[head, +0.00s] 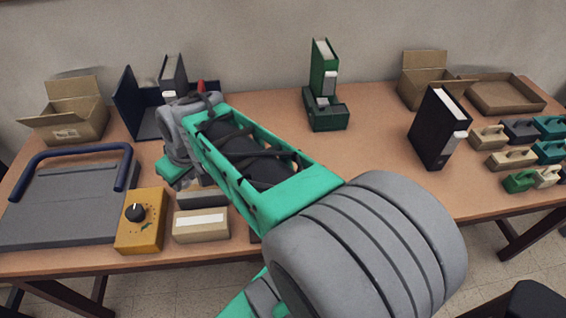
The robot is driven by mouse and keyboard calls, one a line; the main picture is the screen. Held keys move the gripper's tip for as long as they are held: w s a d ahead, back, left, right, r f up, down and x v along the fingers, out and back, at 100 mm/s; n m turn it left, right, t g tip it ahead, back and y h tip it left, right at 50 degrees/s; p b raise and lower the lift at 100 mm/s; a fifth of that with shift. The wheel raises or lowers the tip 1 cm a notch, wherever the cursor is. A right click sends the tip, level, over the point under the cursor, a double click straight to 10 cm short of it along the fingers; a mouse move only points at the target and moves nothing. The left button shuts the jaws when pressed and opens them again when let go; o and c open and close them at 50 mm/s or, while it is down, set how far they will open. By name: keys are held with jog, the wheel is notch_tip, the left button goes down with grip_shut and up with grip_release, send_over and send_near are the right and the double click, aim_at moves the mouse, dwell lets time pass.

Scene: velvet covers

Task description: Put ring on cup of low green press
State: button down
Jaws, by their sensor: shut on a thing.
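A green device (327,117) with a low, dark green base stands at the back middle of the table, a tall green binder-like upright right behind it. I cannot tell for sure that it is the low green press, and I make out no cup on it. My gripper (178,178) is at the left of the table, beyond the yellow box, mostly hidden by my own teal and grey arm. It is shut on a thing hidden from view. I see no ring. A small red part (201,87) shows behind my wrist; what it belongs to is hidden.
A yellow box with a black knob (140,220) and a grey blue-handled board (65,200) lie at left. A black binder (438,127) stands at right, near several small handled blocks (510,158). The table (375,145) is clear between the green device and the binder.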

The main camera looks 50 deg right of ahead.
jog(key=shift+n+y, duration=0.3)
jog(key=shift+n, duration=0.3)
jog(key=d, duration=0.3)
jog(key=s+d, duration=0.1)
jog(key=d, duration=0.2)
jog(key=s+d, duration=0.1)
jog(key=d, duration=0.2)
jog(key=shift+s+d+f, duration=0.1)
jog(key=shift+s+f, duration=0.1)
jog(key=shift+s, duration=0.05)
jog(key=s+d+n+y+b, duration=0.2)
jog(key=s+d+n, duration=0.2)
jog(key=s+d, duration=1.15)
jog(key=shift+g, duration=0.3)
jog(key=w+f, duration=0.3)
jog(key=w, duration=0.1)
jog(key=w+d+f+p, duration=0.1)
jog(key=w+f, duration=0.2)
jog(key=w, duration=0.2)
jog(key=w+f, duration=0.3)
jog(key=w, duration=0.1)
jog(key=shift+w+d, duration=0.35)
jog(key=shift+w, duration=0.05)
notch_tip(320, 180, down, 3)
jog(key=shift+w+r+p, duration=0.1)
jog(key=shift+w+p, duration=0.05)
jog(key=shift+p, duration=0.25)
jog(key=shift+f, duration=0.4)
jog(key=c, duration=1.1)
grip_release()
